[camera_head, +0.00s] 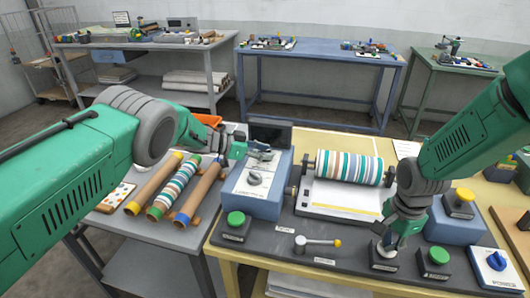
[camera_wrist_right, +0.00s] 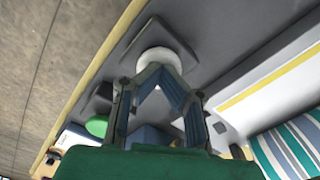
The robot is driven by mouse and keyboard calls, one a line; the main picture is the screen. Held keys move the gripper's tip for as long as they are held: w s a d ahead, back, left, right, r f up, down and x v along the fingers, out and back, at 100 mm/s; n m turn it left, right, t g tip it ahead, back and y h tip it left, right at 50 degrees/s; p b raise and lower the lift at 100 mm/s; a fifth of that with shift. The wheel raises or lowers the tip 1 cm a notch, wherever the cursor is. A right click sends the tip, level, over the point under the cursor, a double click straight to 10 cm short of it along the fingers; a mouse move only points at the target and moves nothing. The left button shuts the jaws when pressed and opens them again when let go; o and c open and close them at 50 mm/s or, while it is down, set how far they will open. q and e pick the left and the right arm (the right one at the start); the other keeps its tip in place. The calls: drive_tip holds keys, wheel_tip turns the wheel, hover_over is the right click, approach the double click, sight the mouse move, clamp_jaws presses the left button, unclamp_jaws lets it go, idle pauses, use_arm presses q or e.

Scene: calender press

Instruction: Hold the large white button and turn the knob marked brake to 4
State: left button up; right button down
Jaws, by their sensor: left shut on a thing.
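The large white button (camera_head: 384,249) is on a dark base at the front of the press. It also shows in the right wrist view (camera_wrist_right: 159,57). My right gripper (camera_head: 389,241) points down at it; its fingertips are together at the button and cover part of it. The blue control box (camera_head: 268,203) has a white dial plate (camera_head: 259,179) on its sloped top. My left gripper (camera_head: 262,150) reaches from the left to the upper part of this box. It is shut on a small knob, largely hidden by the fingers. The brake marking and setting are too small to read.
A striped roller (camera_head: 348,167) lies behind the white feed plate. Green buttons (camera_head: 236,218), a lever (camera_head: 317,243), a yellow button (camera_head: 464,195) and a blue power knob (camera_head: 496,260) surround the workspace. Fabric rolls (camera_head: 177,188) lie left. A dark screen (camera_head: 270,132) stands behind the box.

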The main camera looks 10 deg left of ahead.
use_arm(q)
drive_tip(key=shift+w+a+r+m+g+h, duration=0.15)
drive_tip(key=shift+m+g+h, duration=0.15)
drive_tip(key=shift+m+g, duration=0.25)
drive_tip(key=o, duration=1.1)
drive_tip(key=shift+o, duration=0.7)
drive_tip(key=v, duration=1.2)
